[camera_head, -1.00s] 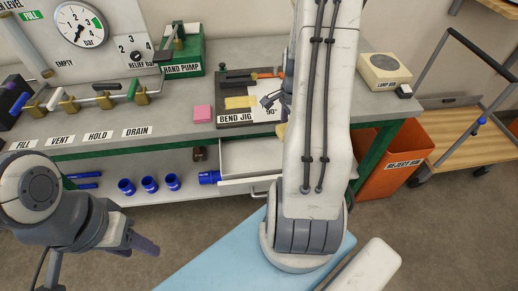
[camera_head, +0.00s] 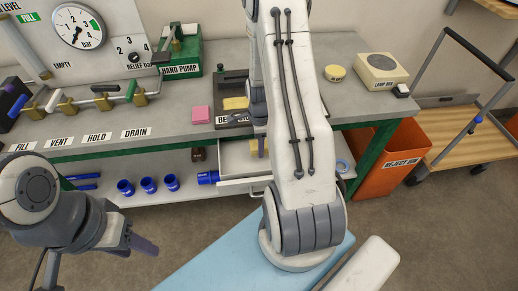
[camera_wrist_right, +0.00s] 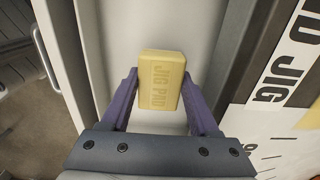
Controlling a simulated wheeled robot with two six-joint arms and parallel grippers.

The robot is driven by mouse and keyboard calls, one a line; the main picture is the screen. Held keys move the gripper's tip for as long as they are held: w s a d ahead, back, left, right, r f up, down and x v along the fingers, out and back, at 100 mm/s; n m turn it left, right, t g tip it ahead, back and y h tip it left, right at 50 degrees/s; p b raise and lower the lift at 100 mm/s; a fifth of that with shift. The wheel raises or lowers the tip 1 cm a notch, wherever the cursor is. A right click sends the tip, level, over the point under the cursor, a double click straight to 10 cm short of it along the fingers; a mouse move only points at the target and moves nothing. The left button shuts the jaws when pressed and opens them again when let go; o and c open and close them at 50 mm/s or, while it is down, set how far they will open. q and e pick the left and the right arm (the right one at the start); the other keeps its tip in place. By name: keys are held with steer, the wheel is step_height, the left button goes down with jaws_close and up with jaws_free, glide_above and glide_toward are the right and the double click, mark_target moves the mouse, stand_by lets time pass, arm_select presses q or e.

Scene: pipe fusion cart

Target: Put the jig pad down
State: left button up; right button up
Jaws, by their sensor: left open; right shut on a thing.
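The jig pad (camera_wrist_right: 160,82) is a yellow block with its name on top. In the right wrist view my right gripper (camera_wrist_right: 160,88) is shut on it, with a purple finger on each side. The pad is above or in the open white drawer (camera_wrist_right: 118,25) under the bench; I cannot tell if it touches the drawer floor. In the head view the drawer (camera_head: 236,187) shows below the bench edge, and my right arm hides most of that gripper. My left gripper (camera_head: 146,247) is open and empty at lower left, away from the bench.
A round yellow object (camera_head: 335,73) and the lamp box (camera_head: 381,68) stand to the right. The orange reject bin (camera_head: 390,165) is on the floor.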

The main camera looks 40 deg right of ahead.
steer(key=shift+f, duration=1.45)
steer(key=shift+f, duration=0.2)
steer(key=o, duration=0.9)
